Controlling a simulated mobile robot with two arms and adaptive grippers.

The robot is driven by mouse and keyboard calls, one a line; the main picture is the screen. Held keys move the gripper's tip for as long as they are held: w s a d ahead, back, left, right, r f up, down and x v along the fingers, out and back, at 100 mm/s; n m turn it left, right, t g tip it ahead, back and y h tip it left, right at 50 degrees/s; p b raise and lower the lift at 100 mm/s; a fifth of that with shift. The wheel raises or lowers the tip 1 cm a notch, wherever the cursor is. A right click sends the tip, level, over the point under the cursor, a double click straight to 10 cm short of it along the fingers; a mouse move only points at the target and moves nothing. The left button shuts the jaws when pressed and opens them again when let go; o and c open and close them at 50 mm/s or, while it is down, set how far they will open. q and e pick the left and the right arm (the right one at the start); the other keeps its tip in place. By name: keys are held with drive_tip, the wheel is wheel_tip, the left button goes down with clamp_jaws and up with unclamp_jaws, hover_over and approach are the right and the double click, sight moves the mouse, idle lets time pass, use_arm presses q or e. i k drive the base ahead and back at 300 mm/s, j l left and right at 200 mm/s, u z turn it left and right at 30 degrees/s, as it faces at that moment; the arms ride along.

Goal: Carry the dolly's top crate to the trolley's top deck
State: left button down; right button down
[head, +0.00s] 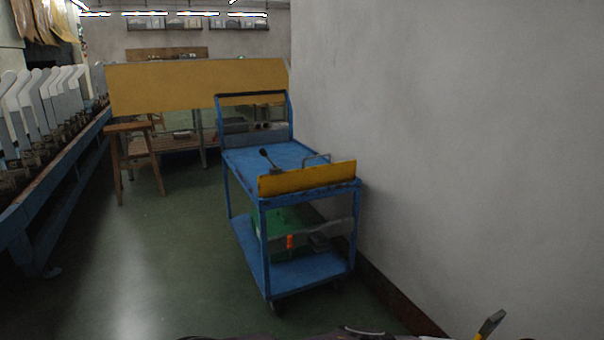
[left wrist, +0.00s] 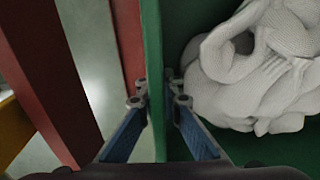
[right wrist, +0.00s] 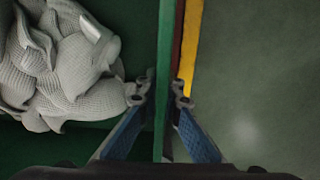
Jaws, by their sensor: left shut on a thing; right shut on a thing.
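The green crate (left wrist: 154,40) fills much of the left wrist view, with crumpled white knitted socks (left wrist: 255,70) inside. My left gripper (left wrist: 158,92) is shut on its wall. In the right wrist view my right gripper (right wrist: 160,92) is shut on another wall of the green crate (right wrist: 165,40), with more white socks (right wrist: 60,65) beside it. The blue trolley (head: 262,225) stands ahead against the wall in the head view. Its top deck (head: 275,157) carries a small dark-headed tool (head: 267,158) near the front. The crate and both grippers are outside the head view.
Right of the trolley is a grey wall (head: 450,130). A blue bench with upright sock forms (head: 40,105) lines the left. A wooden stool (head: 135,160) and a yellow-brown panel (head: 190,85) stand behind. Green floor (head: 150,250) is clear left of the trolley.

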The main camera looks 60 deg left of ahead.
sight(277, 161)
drive_tip(key=z, duration=0.8)
drive_tip(key=k+z, duration=0.1)
drive_tip(key=z, duration=0.25)
drive_tip(key=k+j+z, duration=0.1)
drive_tip(key=z, duration=0.2)
drive_tip(key=k+z, duration=0.1)
drive_tip(key=z, duration=0.25)
drive_tip(key=k+j+z, duration=0.1)
drive_tip(key=k+z, duration=0.3)
drive_tip(key=k+l+z, duration=0.1)
drive_tip(key=k+z, duration=0.35)
drive_tip(key=k, duration=0.15)
drive_tip(key=k+z, duration=0.2)
drive_tip(key=k, duration=0.7)
drive_tip(key=k+u, duration=0.1)
drive_tip(key=k, duration=0.85)
drive_tip(key=k+j+u, duration=0.1)
drive_tip(key=k+u, duration=0.35)
drive_tip(key=k, duration=0.45)
drive_tip(key=k+j+u, duration=0.1)
drive_tip(key=k+u, duration=0.25)
drive_tip(key=k, duration=0.6)
drive_tip(key=u, duration=0.95)
